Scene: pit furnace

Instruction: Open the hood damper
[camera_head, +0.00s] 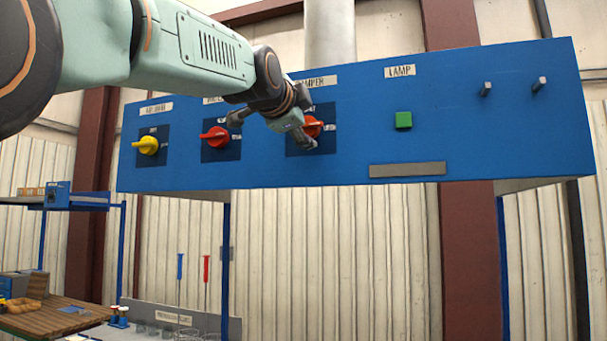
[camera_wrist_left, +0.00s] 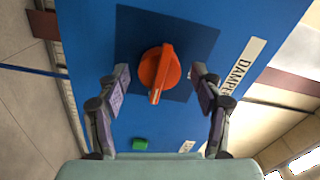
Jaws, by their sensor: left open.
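The damper knob (camera_head: 312,126) is a red-orange rotary knob on a dark square plate, under the partly hidden DAMPER label (camera_head: 316,82) on the blue hood panel. In the left wrist view the knob (camera_wrist_left: 159,72) shows whole; its raised grip points to the picture's bottom, toward the green button. My left gripper (camera_head: 275,127) is in front of the knob and covers part of it in the head view. Its fingers (camera_wrist_left: 160,76) are spread on either side of the knob, with visible gaps and no clear contact. My right gripper is not in view.
A second red knob (camera_head: 215,137) and a yellow knob (camera_head: 149,145) sit to the left on the panel. The green button (camera_head: 403,120) under the LAMP label and two pegs are to the right. A wooden-topped table (camera_head: 60,318) stands low at the left.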

